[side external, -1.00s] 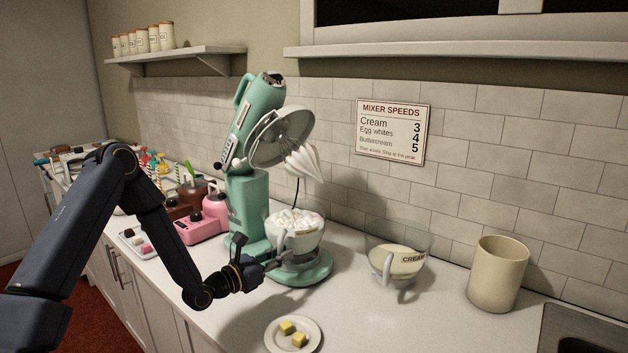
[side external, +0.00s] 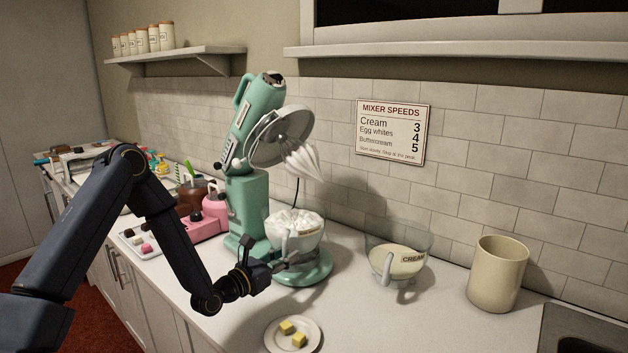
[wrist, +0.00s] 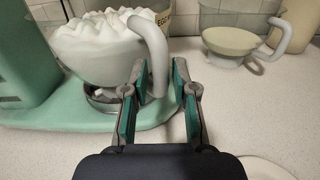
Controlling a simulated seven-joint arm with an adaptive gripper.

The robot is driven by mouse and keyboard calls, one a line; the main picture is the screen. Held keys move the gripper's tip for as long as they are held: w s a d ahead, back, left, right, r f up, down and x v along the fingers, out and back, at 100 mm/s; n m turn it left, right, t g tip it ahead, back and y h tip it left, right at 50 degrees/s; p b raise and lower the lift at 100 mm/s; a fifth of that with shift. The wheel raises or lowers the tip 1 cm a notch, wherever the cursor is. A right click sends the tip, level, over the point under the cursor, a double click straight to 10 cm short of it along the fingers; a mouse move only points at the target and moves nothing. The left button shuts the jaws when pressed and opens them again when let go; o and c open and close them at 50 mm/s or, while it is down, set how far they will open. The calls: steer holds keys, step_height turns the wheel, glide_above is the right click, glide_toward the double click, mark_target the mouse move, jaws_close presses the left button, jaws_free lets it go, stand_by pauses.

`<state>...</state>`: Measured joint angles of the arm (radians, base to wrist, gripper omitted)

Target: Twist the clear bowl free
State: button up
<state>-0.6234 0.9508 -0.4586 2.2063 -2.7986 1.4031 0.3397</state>
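The clear bowl (side external: 308,226), heaped with white foam, stands upright on the base of the green mixer (side external: 250,200). Its pale handle (wrist: 150,45) curves down on the near side. My gripper (side external: 279,263) is at this handle. In the wrist view, my gripper (wrist: 160,72) is open, with one finger on each side of the handle's lower end and a gap showing at the right finger. The wrist view also shows the bowl (wrist: 100,60) on the mixer base (wrist: 60,118). The mixer head is tilted up, with a foam-covered whisk (side external: 302,162) above the bowl.
A small plate (side external: 275,340) with yellow cubes lies in front. A pink appliance (side external: 200,228) is left of the mixer. The counter between is clear.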

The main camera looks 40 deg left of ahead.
steer(key=shift+o, duration=1.2)
